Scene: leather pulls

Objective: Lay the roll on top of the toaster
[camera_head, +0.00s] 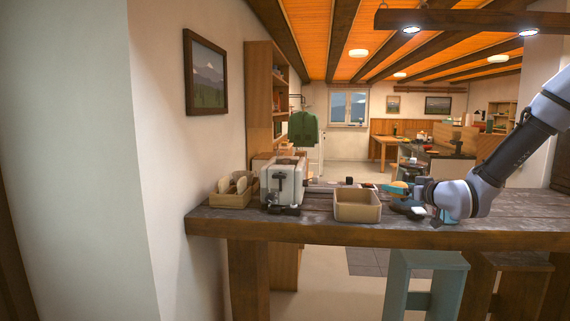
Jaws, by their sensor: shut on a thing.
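The toaster (283,183) is a pale, boxy appliance with a dark front lever, standing upright on the left part of the wooden counter. My gripper (402,191) reaches in from the right, above the counter and to the right of the toaster. It is shut on a small tan roll (399,186), which shows only partly at the fingers. The roll is well apart from the toaster. The fingers are small in this view, and their exact contact with the roll is hard to make out.
An open wooden box (357,213) stands between the toaster and my gripper. A wooden holder (229,201) with pale rounded items sits left of the toaster, near the wall. Small dark items lie behind the box. The counter (330,232) has a bare front edge; stools stand below.

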